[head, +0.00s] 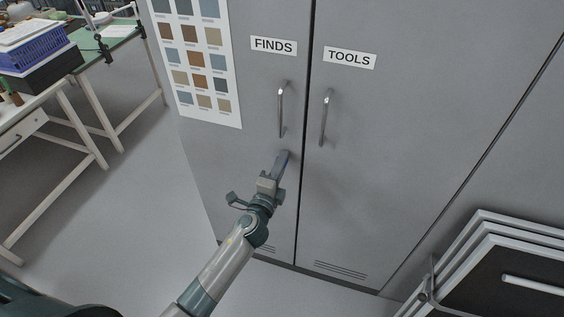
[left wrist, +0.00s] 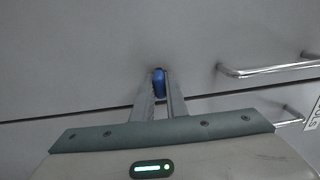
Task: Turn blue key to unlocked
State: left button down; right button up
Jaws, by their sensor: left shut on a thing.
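The blue key (left wrist: 158,84) shows in the left wrist view between the fingertips of my left gripper (left wrist: 160,95), against the grey cabinet door. My left gripper is shut on it. In the head view my left gripper (head: 282,160) reaches the FINDS door (head: 230,165) just below its handle, near the seam between the two doors. The fingers hide most of the key, so its turn angle and the lock face cannot be told. My right gripper is not in view.
The FINDS handle (head: 281,110) is just above my left gripper, and the TOOLS handle (head: 325,118) is to its right. Both doors look closed. A rack of framed panels (head: 500,250) stands at the lower right. Tables with a blue crate (head: 35,55) are at the left, with open floor between.

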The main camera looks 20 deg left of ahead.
pick_arm(q)
jog(key=c, duration=1.8)
grip_release()
jog(key=shift+o, duration=0.2)
jog(key=s+b, duration=0.4)
jog(key=s, duration=1.3)
jog(key=shift+s+a, duration=0.2)
jog(key=shift+a, duration=0.05)
jog(key=shift+f, duration=0.15)
